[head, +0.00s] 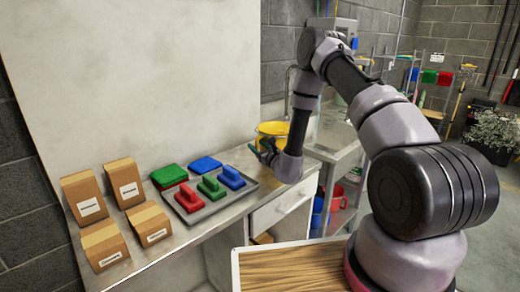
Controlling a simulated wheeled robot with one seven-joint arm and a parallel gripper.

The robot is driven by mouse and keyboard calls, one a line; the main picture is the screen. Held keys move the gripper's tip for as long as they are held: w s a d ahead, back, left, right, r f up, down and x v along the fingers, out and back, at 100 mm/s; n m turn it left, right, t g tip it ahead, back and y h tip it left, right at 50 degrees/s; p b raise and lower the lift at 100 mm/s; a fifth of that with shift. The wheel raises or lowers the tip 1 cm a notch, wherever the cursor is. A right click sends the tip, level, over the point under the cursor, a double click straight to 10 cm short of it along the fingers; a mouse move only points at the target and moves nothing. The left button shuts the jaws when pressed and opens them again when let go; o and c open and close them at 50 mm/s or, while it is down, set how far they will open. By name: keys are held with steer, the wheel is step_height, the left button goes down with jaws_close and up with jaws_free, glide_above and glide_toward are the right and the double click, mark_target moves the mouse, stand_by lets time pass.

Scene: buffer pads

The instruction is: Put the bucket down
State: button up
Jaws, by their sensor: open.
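A yellow bucket (272,129) stands at the right end of the counter, beyond the tray. Its lower part is hidden behind my gripper and arm. My gripper (262,152) is at the near side of the bucket, close to it in the picture. The jaws are open. I cannot tell whether a finger touches the bucket or its handle.
A grey tray (207,213) holds red, green and blue handled pads. Green and blue pads (205,165) lie behind it. Several cardboard boxes (92,197) stand at the left. A metal sink unit (335,145) is at the right, with red and blue buckets (332,198) below.

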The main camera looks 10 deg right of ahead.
steer(key=v, duration=1.2)
steer(key=s+a+r+n+g+y, duration=0.1)
steer(key=a+r+n+g+y, duration=0.3)
steer(key=r, duration=0.5)
steer(key=s+a+r+n+g+y, duration=0.1)
steer(key=s+a+r+n+y, duration=0.1)
steer(key=a+r+n+y, duration=0.45)
steer(key=s+a+r+n+g+h, duration=0.1)
steer(key=s+r+n+g, duration=0.9)
steer(key=s+r+g, duration=0.55)
steer(key=s+d+f+n+t+h, duration=0.1)
steer(key=s+d+n+t+h, duration=0.25)
steer(key=s+d+h, duration=0.35)
steer(key=s+d+r+n+t+h, duration=0.1)
steer(key=d+r+t+h, duration=0.2)
steer(key=d, duration=0.3)
steer(key=s+d+r+n+t+h, duration=0.1)
steer(key=d+r+t+h, duration=0.2)
steer(key=d, duration=0.3)
steer(key=shift+s+d+n+t+h, duration=0.3)
steer(key=shift+s+d+t+h, duration=0.1)
steer(key=shift+t, duration=0.2)
